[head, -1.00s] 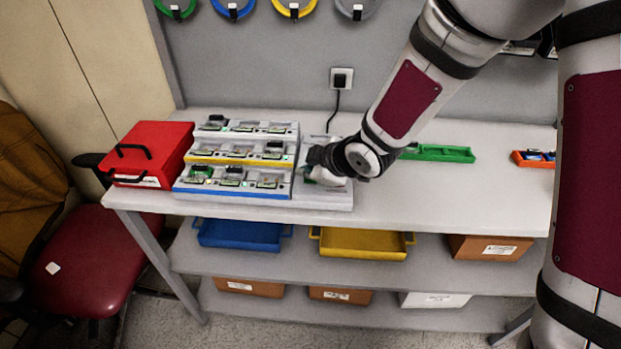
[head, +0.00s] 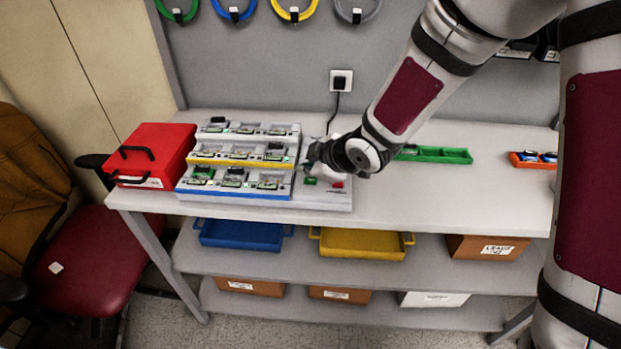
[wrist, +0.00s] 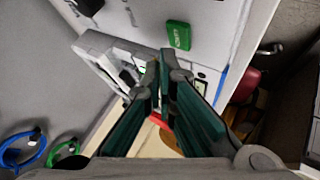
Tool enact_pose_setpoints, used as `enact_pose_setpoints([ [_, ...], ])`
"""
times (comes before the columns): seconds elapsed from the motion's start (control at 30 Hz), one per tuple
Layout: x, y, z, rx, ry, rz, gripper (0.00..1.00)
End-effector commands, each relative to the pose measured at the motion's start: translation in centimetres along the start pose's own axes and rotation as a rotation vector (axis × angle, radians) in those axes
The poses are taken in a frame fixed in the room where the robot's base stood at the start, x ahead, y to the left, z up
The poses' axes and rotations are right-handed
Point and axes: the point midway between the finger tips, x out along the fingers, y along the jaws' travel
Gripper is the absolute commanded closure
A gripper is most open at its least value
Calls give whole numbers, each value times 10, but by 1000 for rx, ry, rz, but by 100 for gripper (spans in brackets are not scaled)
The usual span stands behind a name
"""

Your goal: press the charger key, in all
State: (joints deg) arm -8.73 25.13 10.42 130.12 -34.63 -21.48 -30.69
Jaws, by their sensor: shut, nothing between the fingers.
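The charger (head: 235,190) is a stepped white rack on the bench, with blue and yellow strips and several small boards in its bays. Its flat panel at the right carries a green key (head: 310,181) and a red key (head: 337,184). The green key, with lettering on it, also shows in the wrist view (wrist: 179,35). My gripper (head: 309,166) is over this panel, just behind the keys in the head view. In the wrist view my gripper (wrist: 163,64) has its fingertips together, empty and apart from the green key. The arm hides the panel's back part.
A red case (head: 150,157) stands left of the charger. A green tray (head: 435,155) and an orange tray (head: 533,160) lie to the right, with clear bench between. A wall socket (head: 341,80) with a cable is behind. A red chair (head: 85,260) stands at the left.

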Motion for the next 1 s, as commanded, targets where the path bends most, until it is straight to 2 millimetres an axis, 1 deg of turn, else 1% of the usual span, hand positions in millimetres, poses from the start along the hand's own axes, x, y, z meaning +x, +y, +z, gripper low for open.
enact_pose_setpoints([
  [0.27, -1, 1, 0, 0, 0, 0, 100],
  [0.8, -32, 22, -23, 0, 0, 0, 100],
  [1.0, -35, 25, -25, 1, 0, 0, 100],
])
